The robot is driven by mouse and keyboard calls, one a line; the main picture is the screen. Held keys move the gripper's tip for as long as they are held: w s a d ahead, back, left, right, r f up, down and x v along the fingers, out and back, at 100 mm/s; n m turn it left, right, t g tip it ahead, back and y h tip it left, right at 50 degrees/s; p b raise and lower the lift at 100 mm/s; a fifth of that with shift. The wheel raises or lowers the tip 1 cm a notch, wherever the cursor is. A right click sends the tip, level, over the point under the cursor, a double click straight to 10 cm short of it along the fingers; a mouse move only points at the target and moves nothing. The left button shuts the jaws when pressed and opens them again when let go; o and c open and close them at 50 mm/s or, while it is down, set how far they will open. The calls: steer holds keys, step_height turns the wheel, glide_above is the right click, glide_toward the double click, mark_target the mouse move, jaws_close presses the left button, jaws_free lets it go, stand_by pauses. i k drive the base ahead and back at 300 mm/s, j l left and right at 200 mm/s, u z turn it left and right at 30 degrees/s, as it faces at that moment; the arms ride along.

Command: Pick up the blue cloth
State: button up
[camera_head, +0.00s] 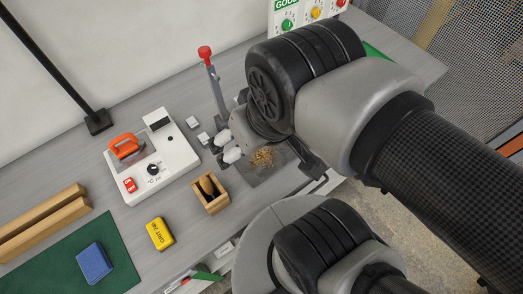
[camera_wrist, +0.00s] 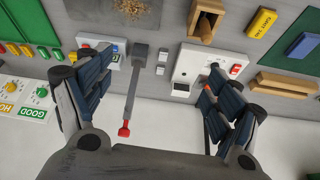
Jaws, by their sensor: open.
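The blue cloth (camera_head: 94,262) appears as a small folded pad on a green mat (camera_head: 122,276) at the lower left of the head view. It also shows at the right edge of the wrist view (camera_wrist: 302,45). My gripper (camera_wrist: 160,62) is open and empty, its two fingers spread wide in the wrist view. It is well away from the cloth, above the area of the lever and the white device. In the head view my arm hides much of the gripper.
A red-knobbed lever (camera_head: 216,88) stands upright near my gripper. A white device (camera_head: 172,165) with an orange handle, a wooden box (camera_head: 213,204), a yellow block (camera_head: 160,234) and wooden rails (camera_head: 42,230) lie on the bench. Brown crumbs (camera_head: 264,157) lie on a dark plate.

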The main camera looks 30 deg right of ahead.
mark_target(94, 264)
steer(key=u, duration=1.9)
steer(key=i+j, duration=0.35)
steer(key=j, duration=0.25)
